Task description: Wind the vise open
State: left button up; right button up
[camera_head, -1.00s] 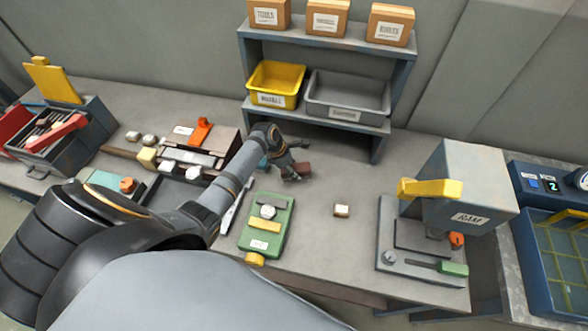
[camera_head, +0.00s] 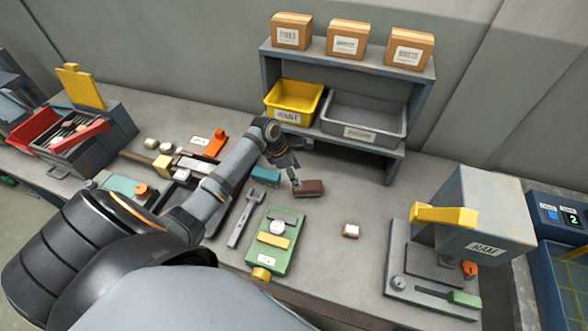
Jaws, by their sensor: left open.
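A green fixture (camera_head: 281,259) lies on the bench in front of me. It looks like the vise, with a dark bar, a white piece, a yellow bar (camera_head: 273,240) and a yellow knob (camera_head: 261,274) at its near end. My left gripper (camera_head: 294,164) is open and empty above the bench, beyond the green fixture and apart from it. A brown block (camera_head: 309,188) lies just right of its lower finger; I cannot tell whether they touch. A teal block (camera_head: 265,176) lies just left of it. My right gripper is not in view.
A grey wrench (camera_head: 243,219) lies left of the green fixture. A small pale block (camera_head: 351,231) sits on clear bench to its right. The RAM press (camera_head: 478,222) stands farther right. A shelf (camera_head: 395,145) with bins stands behind; my left arm covers the bench at left.

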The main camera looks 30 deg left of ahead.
aim_at(261, 274)
jog(key=k, duration=1.5)
